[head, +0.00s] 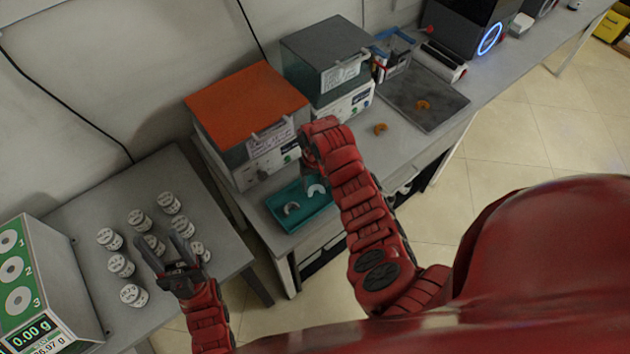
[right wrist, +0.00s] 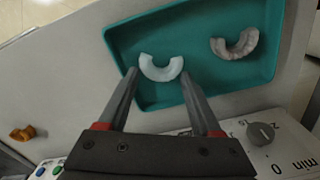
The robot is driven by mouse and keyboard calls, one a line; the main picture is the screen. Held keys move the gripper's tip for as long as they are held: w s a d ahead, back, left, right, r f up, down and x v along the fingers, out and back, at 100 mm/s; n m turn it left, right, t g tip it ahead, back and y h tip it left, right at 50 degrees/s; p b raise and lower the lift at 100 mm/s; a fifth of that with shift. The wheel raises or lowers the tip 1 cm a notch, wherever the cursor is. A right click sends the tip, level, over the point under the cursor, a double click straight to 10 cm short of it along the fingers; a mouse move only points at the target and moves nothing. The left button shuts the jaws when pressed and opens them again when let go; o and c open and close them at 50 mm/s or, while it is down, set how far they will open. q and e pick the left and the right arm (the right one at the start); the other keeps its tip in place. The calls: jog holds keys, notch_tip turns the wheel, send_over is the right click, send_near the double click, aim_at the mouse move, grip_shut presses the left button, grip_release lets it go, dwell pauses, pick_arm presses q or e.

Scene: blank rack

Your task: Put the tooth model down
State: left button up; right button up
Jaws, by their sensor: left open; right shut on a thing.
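My right gripper (right wrist: 158,74) is shut on a white U-shaped tooth model (right wrist: 161,68), with a fingertip at each end of it. The teal tray (right wrist: 142,32) lies below, and I cannot tell whether the model touches it. A greyer tooth model (right wrist: 235,44) lies in the tray, apart from the held one. In the head view, the held model (head: 316,190) shows over the right part of the tray (head: 312,211), and the greyer one (head: 292,208) is to its left. My right arm partly hides the tray. My left gripper (head: 161,243) is open above the left table, empty.
Two boxy machines, one orange-topped (head: 247,103) and one grey-topped (head: 327,52), stand behind the tray. Orange tooth models lie on the bench (head: 380,129) and on a dark grey plate (head: 423,105). Several white jars (head: 121,265) stand near my left gripper, beside a green-fronted dispenser (head: 20,265).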

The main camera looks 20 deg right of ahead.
jog(key=shift+f, duration=0.3)
jog(key=shift+f, duration=0.15)
jog(key=o, duration=1)
